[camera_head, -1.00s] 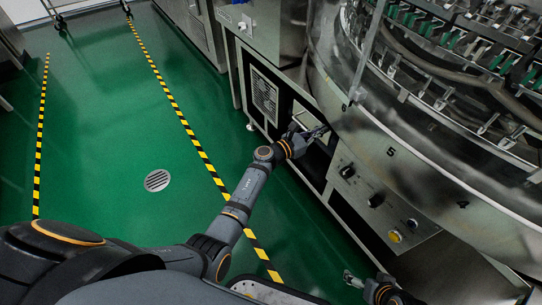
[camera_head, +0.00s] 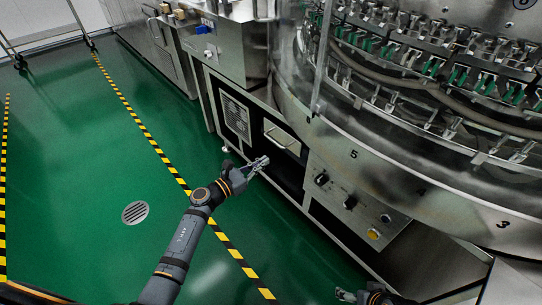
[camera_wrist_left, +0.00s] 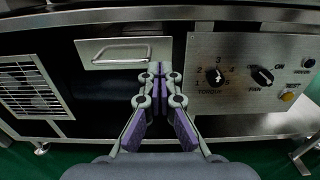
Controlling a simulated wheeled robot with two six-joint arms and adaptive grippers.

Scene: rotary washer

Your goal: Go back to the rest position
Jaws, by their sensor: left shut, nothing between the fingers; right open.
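My left gripper (camera_head: 256,166) is shut and empty in the head view, held in front of the machine's lower cabinet. In the left wrist view its fingers (camera_wrist_left: 155,72) are together, below and beside the drawer handle (camera_wrist_left: 121,54) and apart from the control panel. My right gripper (camera_head: 345,295) shows only partly at the bottom edge of the head view, with its jaws open and nothing in them. The control panel (camera_head: 349,206) has two black knobs and a yellow button. In the left wrist view the torque knob (camera_wrist_left: 214,76) and fan knob (camera_wrist_left: 262,76) show.
The rotary washer (camera_head: 400,160) fills the right side, with numbered stations and rows of clamps. A drawer (camera_head: 282,138) with a handle sits left of the panel. Green floor (camera_head: 90,170) with striped tape and a round drain (camera_head: 135,212) lies open to the left.

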